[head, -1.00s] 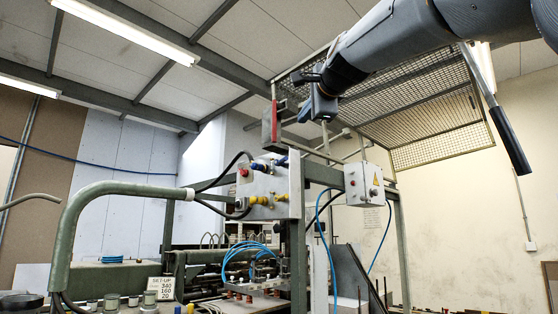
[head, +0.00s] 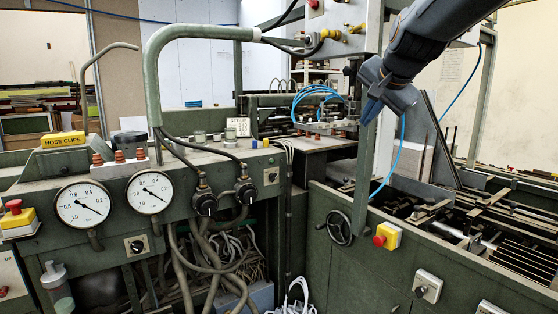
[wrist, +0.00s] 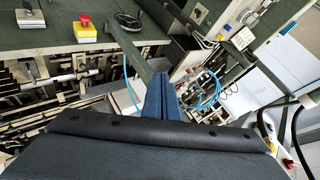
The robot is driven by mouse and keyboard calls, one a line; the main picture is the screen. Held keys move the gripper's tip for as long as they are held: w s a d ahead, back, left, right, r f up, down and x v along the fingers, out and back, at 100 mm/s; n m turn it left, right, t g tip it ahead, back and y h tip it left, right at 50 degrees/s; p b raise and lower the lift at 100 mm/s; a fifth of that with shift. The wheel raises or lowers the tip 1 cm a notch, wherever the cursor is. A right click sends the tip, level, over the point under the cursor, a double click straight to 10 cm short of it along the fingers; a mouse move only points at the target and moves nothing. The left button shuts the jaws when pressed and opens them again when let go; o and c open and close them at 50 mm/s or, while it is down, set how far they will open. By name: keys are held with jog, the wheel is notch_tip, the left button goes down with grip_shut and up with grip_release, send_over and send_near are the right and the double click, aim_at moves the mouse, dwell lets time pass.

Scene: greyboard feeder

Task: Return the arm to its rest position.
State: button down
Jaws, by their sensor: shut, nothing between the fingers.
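My gripper (head: 371,112) hangs from the upper right in the head view, pointing down in front of the machine's green upright post. Its blue fingers are together and hold nothing. In the wrist view the shut fingers (wrist: 158,97) show at the middle, above the dark wrist housing. The gripper appears apart from the machine in both views, though the exact gap to the post cannot be told.
A green post (head: 364,165) and blue hoses (head: 318,100) are near my gripper. Below are a handwheel (head: 339,228) and a yellow-backed red stop button (head: 387,235). Two gauges (head: 82,204) and a bent green pipe (head: 152,75) stand left. An open slatted bed (head: 500,225) lies right.

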jog(key=s+a+f+n+g, duration=0.1)
jog(key=s+f+n+g, duration=0.2)
jog(key=s+f, duration=0.6)
jog(key=s+a+f+n+g, duration=0.1)
jog(key=s+f+n+g, duration=0.2)
jog(key=s+f, duration=0.6)
jog(key=s+a+f+n+g, duration=0.1)
jog(key=s+f+n, duration=0.3)
jog(key=s+f, duration=0.5)
notch_tip(320, 180, down, 11)
jog(key=shift+s+f+g, duration=0.1)
jog(key=shift+s+g, duration=0.1)
jog(key=shift+g, duration=0.7)
